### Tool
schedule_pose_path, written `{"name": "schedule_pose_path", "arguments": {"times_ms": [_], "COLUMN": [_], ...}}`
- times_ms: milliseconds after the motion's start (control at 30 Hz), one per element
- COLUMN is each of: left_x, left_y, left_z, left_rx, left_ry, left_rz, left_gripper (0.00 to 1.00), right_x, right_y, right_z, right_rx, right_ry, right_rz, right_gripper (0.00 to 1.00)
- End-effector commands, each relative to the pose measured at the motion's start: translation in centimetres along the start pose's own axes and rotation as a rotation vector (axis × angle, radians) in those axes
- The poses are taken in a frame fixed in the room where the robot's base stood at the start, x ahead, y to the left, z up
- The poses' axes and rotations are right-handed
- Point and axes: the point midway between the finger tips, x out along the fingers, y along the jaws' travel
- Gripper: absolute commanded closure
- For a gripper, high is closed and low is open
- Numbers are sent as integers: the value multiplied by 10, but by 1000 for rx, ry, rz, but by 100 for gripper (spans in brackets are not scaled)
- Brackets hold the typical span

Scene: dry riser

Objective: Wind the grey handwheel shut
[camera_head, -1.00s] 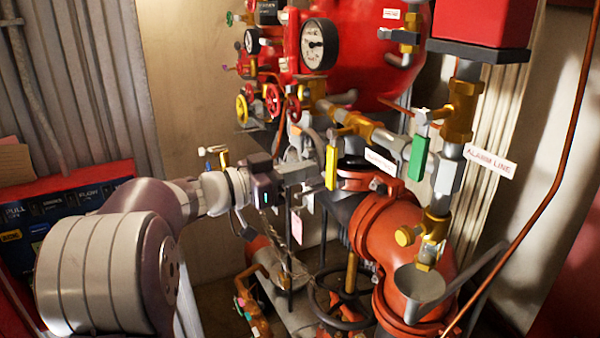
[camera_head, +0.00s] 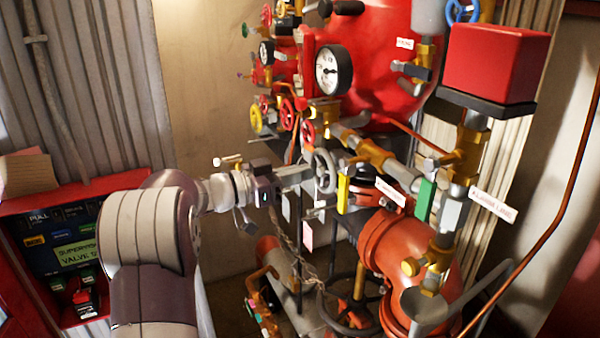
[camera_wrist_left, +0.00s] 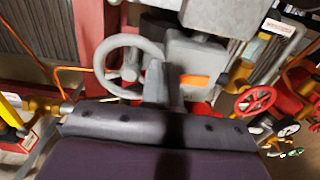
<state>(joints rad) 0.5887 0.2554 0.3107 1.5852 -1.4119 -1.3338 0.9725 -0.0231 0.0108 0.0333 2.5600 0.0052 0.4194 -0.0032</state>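The grey handwheel (camera_head: 332,168) is a small spoked ring on the pipework, left of a yellow lever (camera_head: 343,193) in the head view. It also shows in the left wrist view (camera_wrist_left: 130,72), left of the fingers. My left gripper (camera_head: 304,173) is at the wheel's left side, its fingertips next to the rim. In the left wrist view, a dark grey finger (camera_wrist_left: 165,84) overlaps the wheel's right edge. I cannot tell whether it touches the rim or how far apart the fingers are. My right gripper is in neither view.
Red handwheels (camera_head: 287,114) and a yellow one (camera_head: 256,118) sit above left, with a gauge (camera_head: 333,70) above. A green lever (camera_head: 424,200) and orange pipe (camera_head: 395,250) are right. A dark handwheel (camera_head: 345,322) is below. A red panel box (camera_head: 75,250) stands left.

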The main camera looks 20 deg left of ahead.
Motion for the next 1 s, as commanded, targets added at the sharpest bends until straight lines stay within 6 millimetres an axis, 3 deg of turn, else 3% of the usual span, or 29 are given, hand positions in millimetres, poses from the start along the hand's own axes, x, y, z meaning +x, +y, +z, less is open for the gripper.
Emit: {"name": "schedule_pose_path", "arguments": {"times_ms": [33,333,467,733,1000], "left_x": [1,1,-2,-39,-40], "left_y": [-1,0,0,0,0], "left_z": [-10,-36,-31,-31,-30], "left_rx": [2,3,2,0,1], "left_ry": [3,4,3,3,2], "left_rz": [1,2,2,-1,1], "left_gripper": [100,100,100,100,100], "right_x": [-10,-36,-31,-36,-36], "right_y": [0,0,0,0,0], "right_z": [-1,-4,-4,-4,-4], "right_rx": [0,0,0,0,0], "right_ry": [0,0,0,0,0], "right_rz": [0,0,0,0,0], "right_gripper": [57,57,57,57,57]}}
